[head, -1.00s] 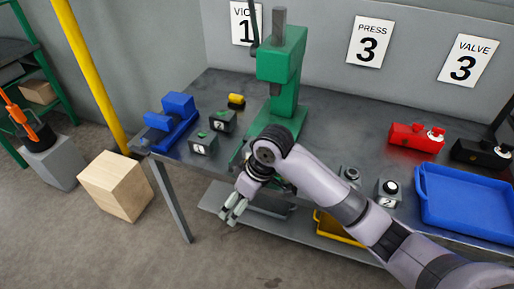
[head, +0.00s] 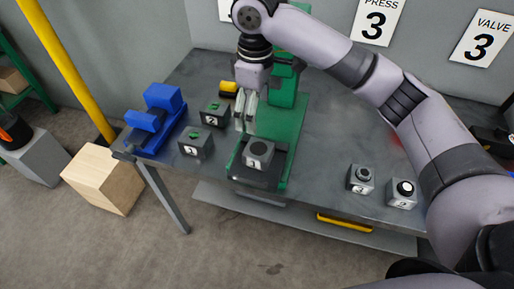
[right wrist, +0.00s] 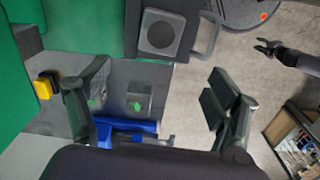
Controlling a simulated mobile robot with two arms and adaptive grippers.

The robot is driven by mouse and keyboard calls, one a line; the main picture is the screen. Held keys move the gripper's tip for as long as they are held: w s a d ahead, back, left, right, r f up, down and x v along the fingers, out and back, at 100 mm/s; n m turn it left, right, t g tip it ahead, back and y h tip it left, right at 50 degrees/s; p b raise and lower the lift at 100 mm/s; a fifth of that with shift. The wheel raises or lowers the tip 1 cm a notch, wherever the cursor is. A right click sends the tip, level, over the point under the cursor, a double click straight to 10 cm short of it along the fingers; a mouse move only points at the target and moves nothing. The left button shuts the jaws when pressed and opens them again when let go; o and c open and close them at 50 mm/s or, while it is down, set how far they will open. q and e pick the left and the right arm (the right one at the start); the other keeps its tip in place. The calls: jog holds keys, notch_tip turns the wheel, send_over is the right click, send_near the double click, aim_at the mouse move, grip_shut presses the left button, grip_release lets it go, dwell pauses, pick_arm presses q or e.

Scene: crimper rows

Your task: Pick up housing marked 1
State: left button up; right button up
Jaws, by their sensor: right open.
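My right gripper (head: 246,110) is open and empty above the base of the green press, pointing down. Its spread fingers also show in the right wrist view (right wrist: 152,90). A dark grey housing (head: 258,150) sits on the press base just below and right of the fingertips, apart from them; its white label seems to read 1, but is small. It shows at the top of the right wrist view (right wrist: 160,33).
The green press (head: 292,110) rises behind my gripper. A blue vice (head: 160,110) stands at the table's left end, a yellow item (head: 229,87) behind. Two more housings (head: 361,178) (head: 402,192) stand to the right. A wooden box (head: 103,180) is on the floor.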

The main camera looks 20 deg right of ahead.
jog(key=p, duration=0.2)
send_over(258, 149)
notch_tip(258, 149, down, 6)
jog(key=shift+w+a+r, duration=0.15)
jog(key=f, duration=0.3)
jog(key=shift+w+f, duration=0.15)
jog(key=shift+w, duration=0.05)
jog(key=shift+f, duration=0.15)
jog(key=shift+s+f+p, duration=0.15)
jog(key=shift+f+p, duration=0.15)
jog(key=shift+p, duration=0.2)
jog(key=f, duration=0.1)
jog(key=f+p, duration=0.1)
jog(key=f, duration=0.1)
jog(key=shift+s+d+f+p, duration=0.2)
jog(key=shift+d+f+p, duration=0.1)
jog(key=shift+f+p, duration=0.05)
jog(key=shift+f, duration=0.4)
pick_arm(q)
jog(key=r, duration=0.2)
jog(key=s+r, duration=0.1)
jog(key=r, duration=0.2)
pick_arm(e)
jog(key=shift+a, duration=0.1)
jog(key=shift+c, duration=0.2)
